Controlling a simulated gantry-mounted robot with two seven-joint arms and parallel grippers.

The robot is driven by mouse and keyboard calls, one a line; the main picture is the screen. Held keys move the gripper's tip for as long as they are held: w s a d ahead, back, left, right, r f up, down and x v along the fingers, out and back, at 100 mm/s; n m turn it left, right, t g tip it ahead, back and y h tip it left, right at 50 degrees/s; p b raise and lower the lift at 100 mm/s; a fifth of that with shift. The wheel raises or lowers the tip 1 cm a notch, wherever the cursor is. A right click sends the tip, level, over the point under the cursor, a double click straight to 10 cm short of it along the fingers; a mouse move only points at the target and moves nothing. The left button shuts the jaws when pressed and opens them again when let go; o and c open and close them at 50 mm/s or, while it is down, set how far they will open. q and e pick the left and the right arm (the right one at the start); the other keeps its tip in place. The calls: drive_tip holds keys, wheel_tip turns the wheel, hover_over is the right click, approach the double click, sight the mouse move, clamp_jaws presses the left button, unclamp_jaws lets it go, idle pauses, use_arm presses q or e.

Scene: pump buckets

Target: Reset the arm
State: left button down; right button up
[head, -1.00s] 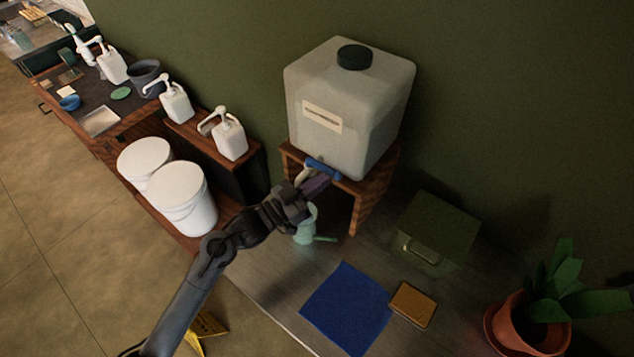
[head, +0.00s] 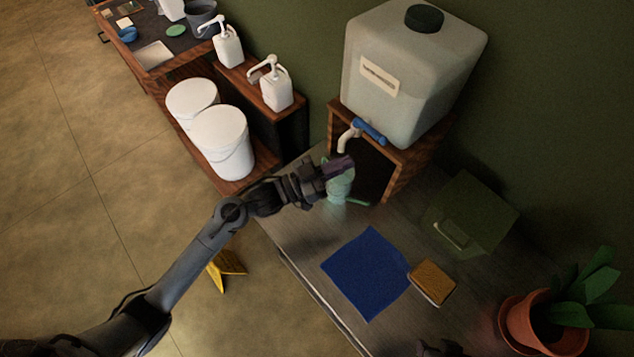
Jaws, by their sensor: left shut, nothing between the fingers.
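My left gripper (head: 340,167) is shut and empty. It hovers in front of the wooden stand, below the spout of the water container and over a pale green watering can, part of which it hides. The large translucent container (head: 408,75) with a black cap stands on the wooden stand (head: 408,165). Its tap has a blue handle (head: 369,131) and a pale spout (head: 347,140), apart from my gripper. The green can (head: 340,188) stands on the grey counter. At the bottom edge a small dark piece shows, too little to tell whether it is my right gripper.
A blue cloth (head: 366,273) and a brown sponge-like block (head: 432,282) lie on the counter (head: 310,270). A dark green box (head: 468,216) and a potted plant (head: 545,320) stand right. White buckets (head: 222,143) and pump bottles (head: 276,88) stand left. A yellow floor sign (head: 226,268) stands below.

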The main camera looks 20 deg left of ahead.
use_arm(q)
drive_tip(key=s+f+n+y+p, duration=0.1)
drive_tip(key=s+n+y+p, duration=0.3)
drive_tip(key=s, duration=0.8)
drive_tip(key=s+a+f+n+g+y+p, duration=0.1)
drive_tip(key=s+a+f+g+y, duration=0.2)
drive_tip(key=s+a+g+y, duration=0.2)
drive_tip(key=s+a+f+n+g+y+p, duration=0.1)
drive_tip(key=s+a+f+g+y, duration=0.2)
drive_tip(key=s, duration=0.7)
drive_tip(key=a+g+y, duration=0.1)
drive_tip(key=a+g, duration=0.1)
drive_tip(key=g, duration=0.1)
drive_tip(key=shift+s+n+y, duration=0.15)
drive_tip(key=shift+n+y, duration=0.25)
drive_tip(key=shift+a, duration=0.1)
